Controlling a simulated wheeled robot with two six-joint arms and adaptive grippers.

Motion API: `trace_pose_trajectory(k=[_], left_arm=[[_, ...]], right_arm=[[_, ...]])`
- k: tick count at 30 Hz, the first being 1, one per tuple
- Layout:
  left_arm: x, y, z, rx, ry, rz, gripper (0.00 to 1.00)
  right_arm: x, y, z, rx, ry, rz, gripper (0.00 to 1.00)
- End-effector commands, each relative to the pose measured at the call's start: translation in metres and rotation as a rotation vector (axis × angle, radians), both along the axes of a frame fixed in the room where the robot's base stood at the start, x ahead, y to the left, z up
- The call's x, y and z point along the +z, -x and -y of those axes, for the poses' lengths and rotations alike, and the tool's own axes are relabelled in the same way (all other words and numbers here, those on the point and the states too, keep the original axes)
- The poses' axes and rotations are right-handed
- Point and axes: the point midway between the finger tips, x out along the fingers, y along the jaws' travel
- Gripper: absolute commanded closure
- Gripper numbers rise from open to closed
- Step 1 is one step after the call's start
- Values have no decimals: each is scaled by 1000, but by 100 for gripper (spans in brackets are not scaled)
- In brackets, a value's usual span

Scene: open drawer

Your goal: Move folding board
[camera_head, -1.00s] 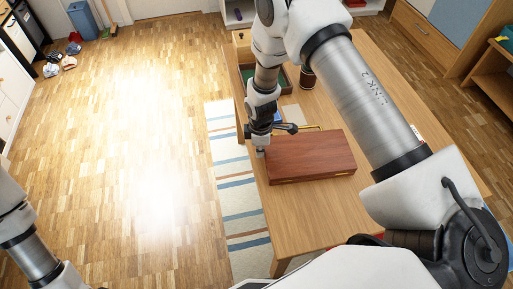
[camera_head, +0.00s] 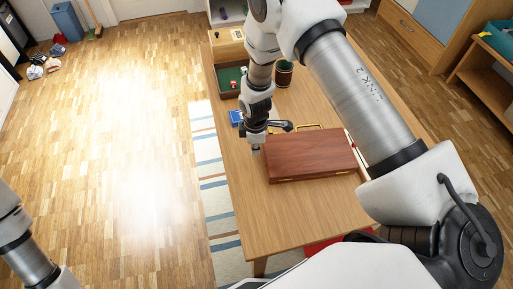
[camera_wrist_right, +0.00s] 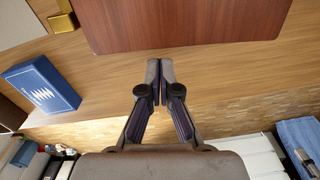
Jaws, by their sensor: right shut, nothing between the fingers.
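The folding board (camera_head: 312,158) is a closed reddish-brown wooden case lying flat on the wooden table (camera_head: 300,220). It also fills the top of the right wrist view (camera_wrist_right: 185,20). My right gripper (camera_head: 255,150) is low over the table at the left end of the board. In the wrist view its fingers (camera_wrist_right: 160,62) are together and empty, with the tips just short of the board's edge. I cannot tell whether they touch it. My left arm shows at the lower left, but its gripper is outside the picture.
A blue box (camera_head: 236,118) lies behind the gripper. A yellow handle-like piece (camera_head: 309,126) shows at the board's back edge. A green-lined tray (camera_head: 228,80) and a dark cup (camera_head: 284,73) stand farther back. The table in front of the board is clear.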

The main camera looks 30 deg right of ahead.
Motion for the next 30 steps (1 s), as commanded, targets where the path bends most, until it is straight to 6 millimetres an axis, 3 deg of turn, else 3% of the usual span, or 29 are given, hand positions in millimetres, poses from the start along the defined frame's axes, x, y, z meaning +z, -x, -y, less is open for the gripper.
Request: trace_pose_trajectory(k=[5,13,18,30], left_arm=[[0,0,0,-1,0,0,100],[0,0,0,-1,0,0,100],[0,0,0,-1,0,0,100],[0,0,0,-1,0,-1,100]], right_arm=[[19,-2,-1,0,0,3,100],[87,-4,-4,1,4,2,100],[114,-3,-6,1,6,-2,100],[120,-4,-6,-60,7,0,100]])
